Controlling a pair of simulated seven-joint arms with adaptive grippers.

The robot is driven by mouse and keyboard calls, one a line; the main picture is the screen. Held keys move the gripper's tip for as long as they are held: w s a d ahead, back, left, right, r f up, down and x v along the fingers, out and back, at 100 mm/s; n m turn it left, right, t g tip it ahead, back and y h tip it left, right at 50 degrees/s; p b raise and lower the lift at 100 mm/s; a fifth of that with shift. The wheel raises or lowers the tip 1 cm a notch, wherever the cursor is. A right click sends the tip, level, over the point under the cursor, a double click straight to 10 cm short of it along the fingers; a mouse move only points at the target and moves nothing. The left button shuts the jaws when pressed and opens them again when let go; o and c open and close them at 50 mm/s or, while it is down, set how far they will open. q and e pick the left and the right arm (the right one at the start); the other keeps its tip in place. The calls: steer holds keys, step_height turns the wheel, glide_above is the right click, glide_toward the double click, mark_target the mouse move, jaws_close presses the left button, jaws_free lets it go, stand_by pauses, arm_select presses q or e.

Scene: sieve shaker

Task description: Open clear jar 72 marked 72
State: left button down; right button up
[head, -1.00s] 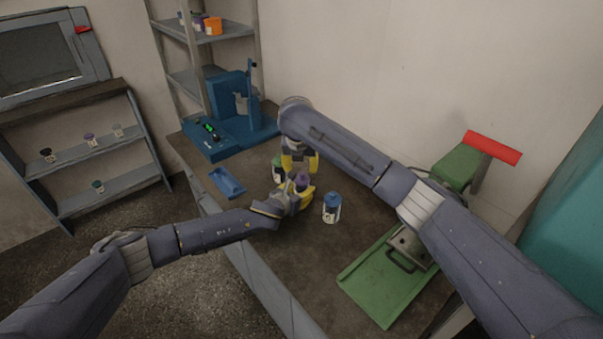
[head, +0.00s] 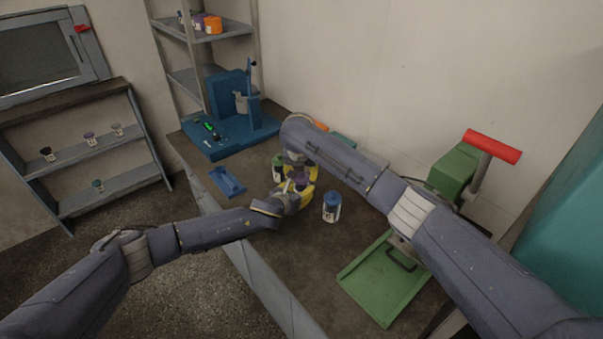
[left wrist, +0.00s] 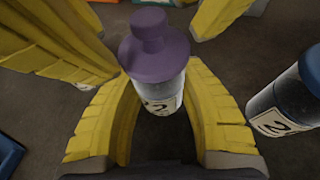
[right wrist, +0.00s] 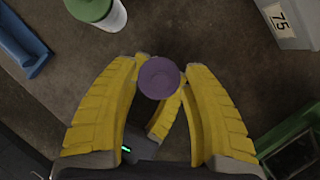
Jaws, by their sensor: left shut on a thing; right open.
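The clear jar (left wrist: 163,95) has a purple lid (left wrist: 152,48) with a knob on top. Its label is partly covered, and a 2 shows in the left wrist view. The lid also shows in the head view (head: 301,178). My left gripper (head: 292,198) is shut on the jar's body and holds it upright. My right gripper (right wrist: 158,82) is open, pointing down from above, with the purple lid between its fingertips in the right wrist view. I cannot tell whether its fingers touch the lid. In the head view my right arm partly hides it.
A blue-lidded jar (head: 331,206) stands close to the right; a green-lidded jar (head: 278,167) stands close to the left. A blue tray (head: 227,181), a blue machine (head: 232,125) and a green press (head: 385,280) stand on the bench. A grey container marked 75 (right wrist: 295,22) shows in the right wrist view.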

arm_select(q)
steer(key=shift+f, duration=0.15)
arm_select(e)
jaws_close()
steer(key=shift+r, duration=0.45)
stand_by(0.7)
steer(key=shift+r, duration=0.65)
steer(key=shift+r, duration=0.1)
steer(key=shift+r, duration=1.95)
arm_select(q)
steer(key=c, duration=1.1)
jaws_free()
steer(key=o, duration=0.3)
